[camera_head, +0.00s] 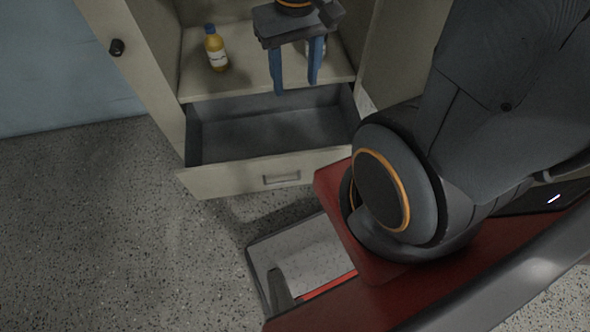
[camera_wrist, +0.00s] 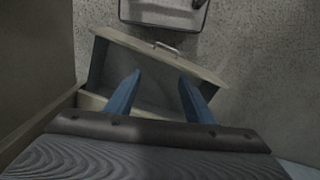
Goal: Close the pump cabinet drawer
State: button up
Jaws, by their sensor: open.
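The pump cabinet drawer (camera_head: 228,180) is pulled out in the head view. It has a cream front, a small metal handle (camera_head: 282,179) and a dark grey, empty inside. It also shows in the wrist view (camera_wrist: 190,62), with its handle (camera_wrist: 166,47) at the far side. The cabinet (camera_head: 160,85) is cream and stands open above the drawer. My gripper (camera_head: 296,86) is open and empty, with two blue fingers pointing down. It is at the shelf opening, above the back part of the drawer. In the wrist view the fingers (camera_wrist: 160,85) overlap the drawer; contact cannot be told.
A yellow bottle (camera_head: 215,50) with a white label stands on the cabinet shelf (camera_head: 240,72), left of my gripper. Another small item behind my fingers is mostly hidden. The open cabinet door with a black knob (camera_head: 117,47) is at the left. Speckled floor (camera_head: 90,230) is clear at front left.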

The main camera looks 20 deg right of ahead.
aim_at(245, 144)
jog(key=u, duration=0.35)
jog(key=k, duration=1.25)
jog(key=z, duration=0.25)
